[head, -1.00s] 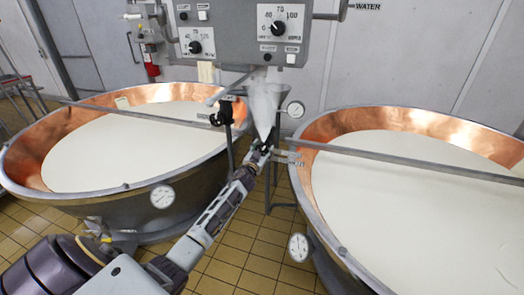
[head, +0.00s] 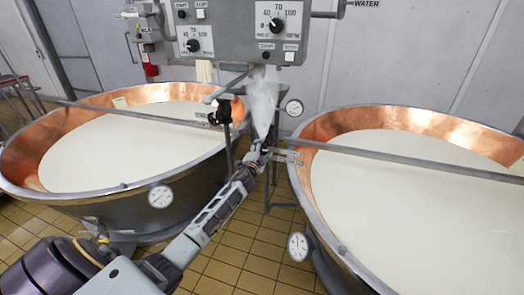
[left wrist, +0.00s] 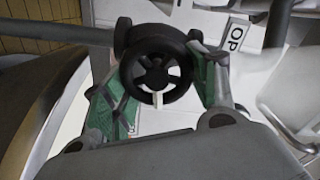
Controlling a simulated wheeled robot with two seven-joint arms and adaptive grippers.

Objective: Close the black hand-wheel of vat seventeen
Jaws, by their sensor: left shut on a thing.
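A black hand-wheel (left wrist: 157,72) with spokes sits between the green-padded fingers of my left gripper (left wrist: 160,82) in the left wrist view. The fingers are shut on its rim from both sides. In the head view my left gripper (head: 258,154) is at the valve fitting between the two vats, and largely hides this wheel. A white plume (head: 264,100) shows just above it. The right copper vat (head: 365,117) and the left copper vat (head: 60,135) both hold white liquid. No vat number is legible. My right gripper is out of view.
A second black valve handle (head: 221,112) stands by the left vat's rim. A grey control panel (head: 237,30) hangs behind the gripper. Metal bars (head: 400,160) cross the vats. Round gauges (head: 161,196) sit on the vat sides. Tiled floor (head: 240,245) shows between them.

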